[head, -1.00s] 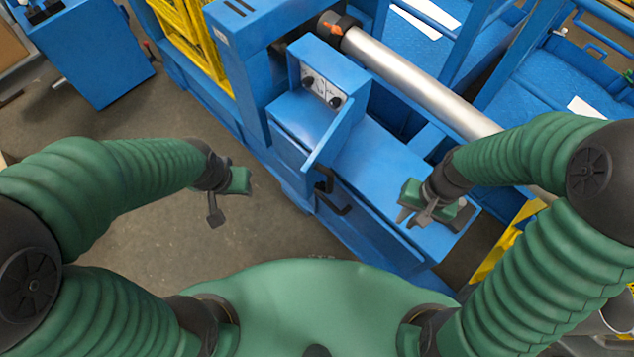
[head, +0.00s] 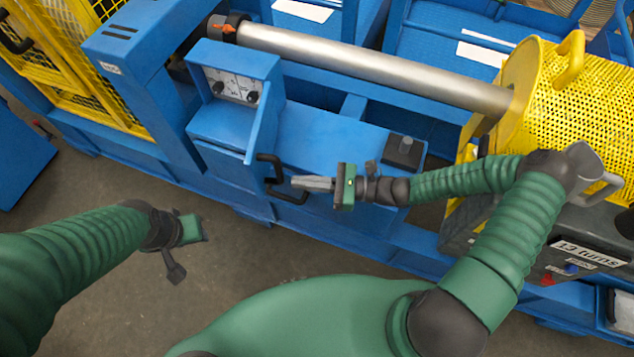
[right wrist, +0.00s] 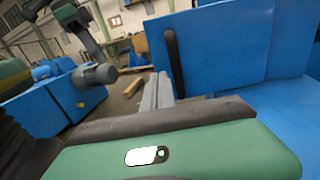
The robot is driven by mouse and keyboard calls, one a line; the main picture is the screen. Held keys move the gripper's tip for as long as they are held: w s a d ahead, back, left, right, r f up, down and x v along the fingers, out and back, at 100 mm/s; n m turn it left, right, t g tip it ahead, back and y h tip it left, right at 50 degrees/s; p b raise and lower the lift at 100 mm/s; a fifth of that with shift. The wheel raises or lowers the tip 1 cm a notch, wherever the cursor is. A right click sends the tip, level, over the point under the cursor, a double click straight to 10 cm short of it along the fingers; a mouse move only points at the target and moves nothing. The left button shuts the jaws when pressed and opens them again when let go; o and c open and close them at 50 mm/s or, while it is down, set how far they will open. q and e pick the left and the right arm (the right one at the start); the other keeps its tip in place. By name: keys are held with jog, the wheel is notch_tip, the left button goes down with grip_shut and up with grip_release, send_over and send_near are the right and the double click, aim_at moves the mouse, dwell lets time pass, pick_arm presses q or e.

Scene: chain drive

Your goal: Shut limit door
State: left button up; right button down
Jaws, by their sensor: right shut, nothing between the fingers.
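A small blue box (head: 235,62) with a white dial panel (head: 232,88) stands on the blue machine. A blue door panel (head: 265,115) stands open from the box's right side, seen nearly edge-on in the head view. A black handle (head: 268,167) shows by its lower end, just above a second black handle (head: 288,196). My right gripper (head: 297,183) is shut and empty, its tips close to the handles; contact cannot be told. In the right wrist view, its fingers (right wrist: 157,92) point beside a black handle (right wrist: 174,55) on a blue panel (right wrist: 225,45). My left gripper (head: 190,232) hangs over the floor, its jaws unclear.
A long metal roller (head: 370,68) runs behind the box to a yellow perforated guard (head: 575,100). A yellow mesh cage (head: 75,60) stands at the left.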

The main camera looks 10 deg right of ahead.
aim_at(258, 179)
jog(key=x, duration=0.8)
jog(key=shift+s+a, duration=0.1)
jog(key=shift+s, duration=0.1)
